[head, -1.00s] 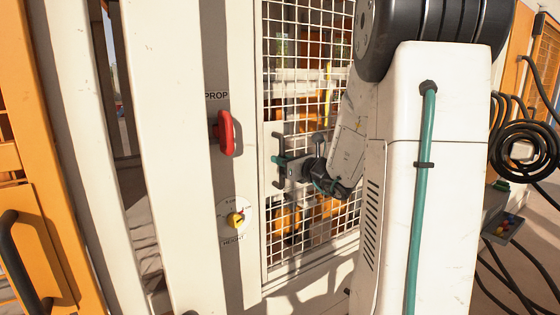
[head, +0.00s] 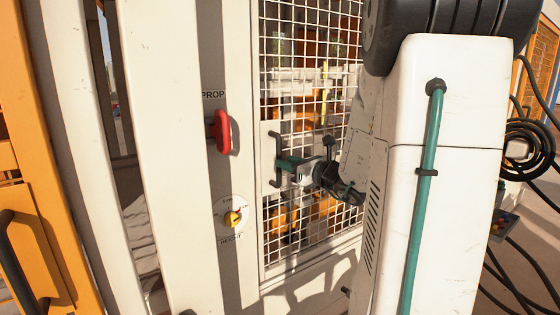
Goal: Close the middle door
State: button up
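The middle door is a white-framed mesh door (head: 303,270) right of a white post in the head view. Its left edge lies close alongside the post, with no clear gap visible. A dark bracket-shaped handle (head: 276,146) is on the door's left side. My gripper (head: 284,165), with teal fingers, is at the handle's middle, very near or touching it. I cannot tell whether the fingers are open or shut around it. My white arm hides the door's right side.
A red PROP lever (head: 222,132) and a yellow HEIGHT knob (head: 233,218) are on the post left of the door. An orange panel with a black handle (head: 22,265) is at far left. Dark coiled cables (head: 530,145) hang at right and trail on the floor.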

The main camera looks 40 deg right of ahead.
jog(key=s, duration=0.3)
jog(key=shift+w, duration=0.1)
dwell(0.5)
